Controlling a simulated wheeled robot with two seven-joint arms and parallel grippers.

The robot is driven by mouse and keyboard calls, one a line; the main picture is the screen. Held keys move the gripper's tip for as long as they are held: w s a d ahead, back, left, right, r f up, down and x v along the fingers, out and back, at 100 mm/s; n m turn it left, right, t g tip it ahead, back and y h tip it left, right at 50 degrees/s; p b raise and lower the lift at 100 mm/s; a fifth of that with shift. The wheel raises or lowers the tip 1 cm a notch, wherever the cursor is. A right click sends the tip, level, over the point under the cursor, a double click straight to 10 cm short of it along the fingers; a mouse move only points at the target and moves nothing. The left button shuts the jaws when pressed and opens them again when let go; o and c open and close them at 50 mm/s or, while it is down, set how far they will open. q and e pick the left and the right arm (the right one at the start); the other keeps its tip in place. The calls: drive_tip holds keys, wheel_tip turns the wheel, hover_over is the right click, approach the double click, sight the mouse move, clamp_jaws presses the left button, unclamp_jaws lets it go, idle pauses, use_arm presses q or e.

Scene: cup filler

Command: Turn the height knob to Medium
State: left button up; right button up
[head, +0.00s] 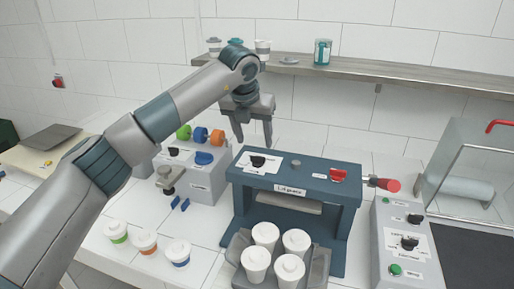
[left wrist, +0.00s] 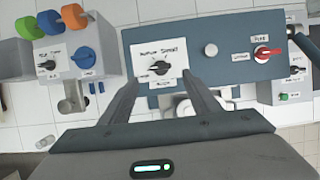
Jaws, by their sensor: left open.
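A black knob (head: 258,161) sits on a white label on top of the blue-grey press (head: 238,178). I take it as the height knob, since the small lettering on its label is hard to read; it also shows in the left wrist view (left wrist: 160,69). I cannot tell surely which setting it points to. My left gripper (head: 254,142) is open, fingers pointing down above the press near the knob. In the left wrist view its two fingertips (left wrist: 160,82) appear on either side of the knob, with no clear contact. My right gripper is out of view.
A red knob (head: 338,175) and a small grey button (head: 297,162) share the press top. A grey unit with colored rolls (head: 201,134) stands left. Several white cups (head: 265,233) stand in front, and lidded cups (head: 145,240) at left. A control box (head: 405,243) stands right.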

sight(258, 159)
use_arm(q)
drive_tip(key=p+x, duration=0.2)
drive_tip(key=x, duration=0.4)
drive_tip(key=shift+w+f, duration=0.1)
drive_tip(key=shift+f, duration=0.05)
drive_tip(key=shift+w+d+f+p, duration=0.1)
drive_tip(key=shift+f+p, duration=0.1)
drive_tip(key=shift+f, duration=0.15)
drive_tip(key=shift+w+f+p, duration=0.15)
drive_tip(key=shift+f+p, duration=0.05)
drive_tip(key=shift+f, duration=0.1)
drive_tip(key=c, duration=1.1)
